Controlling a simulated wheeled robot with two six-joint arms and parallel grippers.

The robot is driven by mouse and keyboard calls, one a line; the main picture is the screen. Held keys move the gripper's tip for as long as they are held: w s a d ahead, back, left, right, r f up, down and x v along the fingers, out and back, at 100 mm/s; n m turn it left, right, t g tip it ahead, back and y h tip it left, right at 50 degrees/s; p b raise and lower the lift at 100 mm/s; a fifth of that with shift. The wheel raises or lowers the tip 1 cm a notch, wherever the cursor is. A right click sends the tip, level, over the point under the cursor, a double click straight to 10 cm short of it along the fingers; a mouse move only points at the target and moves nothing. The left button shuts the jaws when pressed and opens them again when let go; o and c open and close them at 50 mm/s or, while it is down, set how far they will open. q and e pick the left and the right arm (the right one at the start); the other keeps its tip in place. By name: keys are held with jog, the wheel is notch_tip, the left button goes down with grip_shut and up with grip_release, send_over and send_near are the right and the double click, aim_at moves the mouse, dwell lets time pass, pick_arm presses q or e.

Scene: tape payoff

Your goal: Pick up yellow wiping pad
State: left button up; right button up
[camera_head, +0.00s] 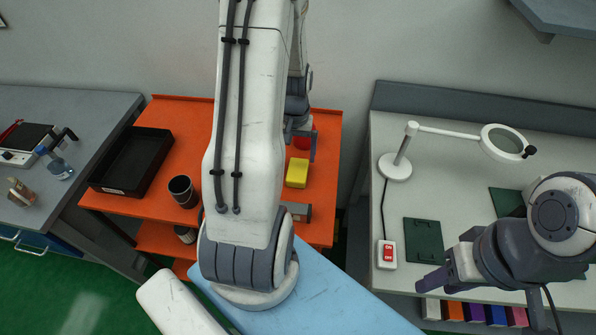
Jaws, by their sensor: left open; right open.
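The yellow wiping pad (297,173) is a small yellow block lying on the top of the orange cart (225,118), just right of my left arm. My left gripper (301,138) is over the cart, a little behind the pad in the picture. It is open and apart from the pad, with one finger showing on its right side. My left arm hides much of the cart's middle. My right gripper (432,282) is open and empty at the front of the right-hand bench, far from the pad.
A red object (302,142) shows by my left gripper. A grey block (298,211) lies in front of the pad. A black tray (133,161) and dark cup (183,191) stand on the cart's left. The right bench holds a magnifier lamp (395,166) and red-switch box (387,254).

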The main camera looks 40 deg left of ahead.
aim_at(298, 169)
pick_arm(q)
notch_tip(298, 169, down, 3)
jog(key=shift+r, duration=0.1)
jog(key=shift+w+d+f+p, duration=0.1)
jog(key=shift+w+f+p, duration=0.05)
jog(key=shift+f+p, duration=0.4)
jog(key=f+p, duration=0.1)
jog(key=f, duration=0.2)
jog(key=shift+w+f, duration=0.1)
jog(key=shift+w, duration=0.1)
jog(key=shift+f, duration=0.6)
jog(key=c, duration=1.4)
jog(key=shift+c, duration=0.2)
jog(key=shift+w+r, duration=0.1)
jog(key=shift+r, duration=0.05)
